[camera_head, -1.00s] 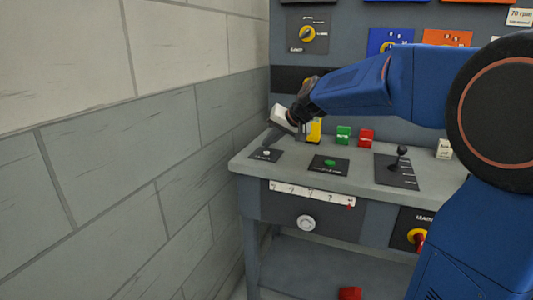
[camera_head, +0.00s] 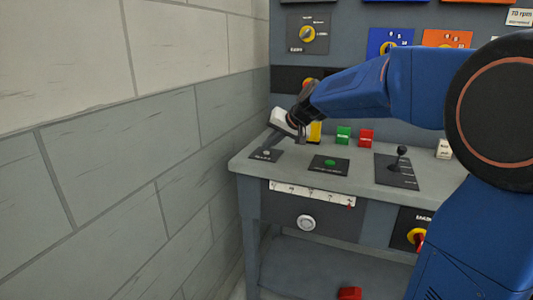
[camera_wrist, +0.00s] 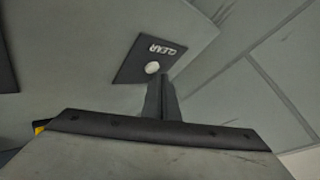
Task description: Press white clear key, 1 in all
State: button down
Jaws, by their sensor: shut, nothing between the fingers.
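The white clear key (camera_wrist: 152,68) is a small round button on a dark plate (camera_wrist: 138,57) lettered "CLEAR" in the wrist view. In the head view the key (camera_head: 266,152) sits on its dark plate at the left front of the grey bench top. My gripper (camera_head: 268,146) is shut and empty, with its fingertips just above the key in the head view. In the wrist view the shut fingers (camera_wrist: 163,80) end right beside the key. I cannot tell whether the tips touch it.
A green button plate (camera_head: 329,164) and a joystick plate (camera_head: 398,171) lie to the right on the bench (camera_head: 365,185). A brick wall (camera_head: 150,160) is close on the left.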

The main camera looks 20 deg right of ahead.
jog(key=shift+f, duration=0.45)
dwell(0.9)
jog(key=shift+r, duration=0.85)
jog(key=shift+r, duration=0.15)
notch_tip(320, 180, up, 5)
jog(key=shift+f, duration=0.1)
dwell(0.4)
dwell(0.4)
jog(key=s+d+f+n+g+h, duration=0.1)
jog(key=s+f, duration=0.5)
jog(key=s, duration=0.8)
jog(key=s+d+f+n+g+h, duration=0.1)
jog(key=s+f, duration=0.6)
jog(key=s, duration=0.7)
jog(key=s+d+f+n+g+h, duration=0.1)
jog(key=s+d+f, duration=0.3)
jog(key=s, duration=1)
notch_tip(320, 180, down, 3)
jog(key=shift+d+r+h, duration=0.2)
jog(key=shift+h, duration=0.6)
